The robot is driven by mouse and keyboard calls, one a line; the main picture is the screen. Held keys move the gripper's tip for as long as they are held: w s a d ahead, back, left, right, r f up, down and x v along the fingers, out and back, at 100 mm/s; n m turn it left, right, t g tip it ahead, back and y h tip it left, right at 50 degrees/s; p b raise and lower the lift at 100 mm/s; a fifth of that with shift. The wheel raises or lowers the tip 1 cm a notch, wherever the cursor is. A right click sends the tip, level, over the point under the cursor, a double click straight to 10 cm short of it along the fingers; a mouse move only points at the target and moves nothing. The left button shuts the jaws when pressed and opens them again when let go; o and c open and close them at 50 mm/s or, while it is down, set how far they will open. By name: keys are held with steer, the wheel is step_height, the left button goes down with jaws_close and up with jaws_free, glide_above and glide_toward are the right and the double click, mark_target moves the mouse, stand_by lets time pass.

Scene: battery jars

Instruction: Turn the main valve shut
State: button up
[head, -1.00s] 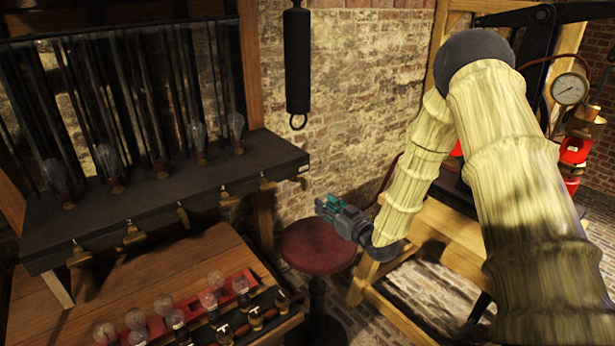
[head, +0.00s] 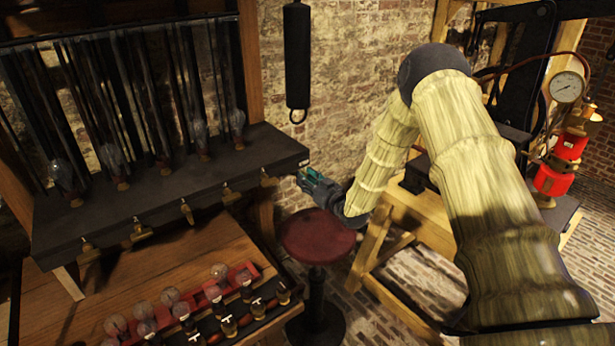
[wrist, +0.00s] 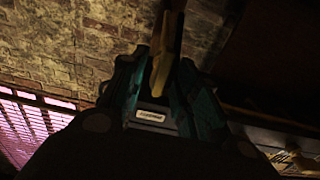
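Several brass taps hang along the front edge of the dark shelf (head: 165,185); I cannot tell for certain which is the main valve. The rightmost tap (head: 268,179) is nearest to my gripper (head: 299,176), which is just right of it at the shelf's right end. In the wrist view a brass bar (wrist: 167,50), seemingly a tap lever, shows between the two teal fingers of my gripper (wrist: 163,78). The fingers stand apart, with dark gaps beside the bar. Contact with the bar cannot be made out.
Glass bulbs (head: 68,176) stand on the shelf. A wooden bench (head: 45,300) below holds a red rack of bulbs. A round red stool (head: 317,238) stands beneath my gripper. A pressure gauge (head: 566,87) and red fittings (head: 553,180) are at right.

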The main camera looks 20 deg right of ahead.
steer(key=shift+w, duration=0.1)
jaws_close()
steer(key=shift+b, duration=0.3)
steer(key=shift+w+d+f+m+b, duration=0.1)
steer(key=shift+m+b, duration=2.65)
steer(key=shift+m, duration=0.25)
steer(key=shift+s+d+f+m+b, duration=0.1)
steer(key=shift+f+m+b, duration=0.05)
steer(key=shift+m+b, duration=2.75)
steer(key=shift+w+d+f+m+b, duration=0.1)
steer(key=shift+m+b, duration=2.55)
steer(key=shift+m, duration=0.45)
